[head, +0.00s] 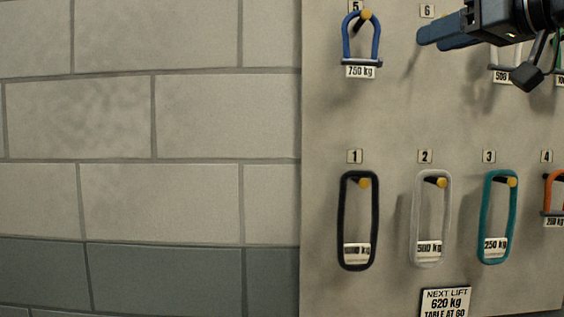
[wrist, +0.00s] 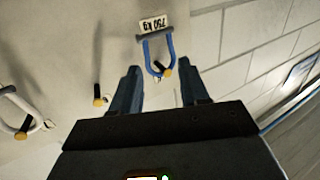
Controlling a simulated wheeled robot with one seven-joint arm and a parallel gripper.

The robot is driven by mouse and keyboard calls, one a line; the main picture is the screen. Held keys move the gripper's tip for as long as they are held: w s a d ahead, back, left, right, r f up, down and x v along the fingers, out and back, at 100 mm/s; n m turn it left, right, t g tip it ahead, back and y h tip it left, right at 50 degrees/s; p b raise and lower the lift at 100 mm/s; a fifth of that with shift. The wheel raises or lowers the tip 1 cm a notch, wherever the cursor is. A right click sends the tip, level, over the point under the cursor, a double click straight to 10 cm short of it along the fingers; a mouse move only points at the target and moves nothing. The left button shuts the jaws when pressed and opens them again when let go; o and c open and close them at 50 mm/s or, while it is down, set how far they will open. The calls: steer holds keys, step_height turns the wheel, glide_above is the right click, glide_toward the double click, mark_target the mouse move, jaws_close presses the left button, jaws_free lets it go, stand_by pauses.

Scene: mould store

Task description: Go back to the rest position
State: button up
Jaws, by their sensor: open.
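My gripper (head: 432,40) is at the upper right of the head view, in front of the pegboard and just below the number 6 plate. Its two blue fingers point left. In the wrist view the gripper (wrist: 160,76) shows its fingers spread apart with nothing held between them. The blue shackle (head: 346,42) tagged 750 kg hangs on peg 5, left of the fingertips. It also shows in the wrist view (wrist: 146,55), beyond the fingers. A bare yellow-tipped peg (wrist: 99,101) stands beside the fingers in the wrist view.
Below hang a black sling (head: 341,215), a pale sling (head: 415,220), a teal sling (head: 485,220) and a partly cut-off orange piece (head: 548,190). A pale shackle (head: 494,55) is partly hidden behind my gripper. A sign (head: 445,302) reads 620 kg. Bare block wall (head: 190,115) lies left.

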step_height(320, 180, down, 35)
steer(key=m+t+h, duration=0.1)
steer(key=m+h, duration=0.3)
steer(key=m, duration=0.2)
steer(key=s+a+f+m+h, duration=0.2)
steer(key=s+f+h, duration=0.1)
steer(key=s+f, duration=1.2)
steer(key=s+f+g, duration=0.1)
steer(key=s+f, duration=0.7)
steer(key=s, duration=0.2)
steer(key=s+a+r+n+g, duration=0.1)
steer(key=s+n, duration=0.2)
steer(key=s, duration=1.9)
steer(key=shift+s+a+r+g+h, duration=0.25)
steer(key=shift+s+r+g+h, duration=0.05)
steer(key=shift+s+r, duration=0.1)
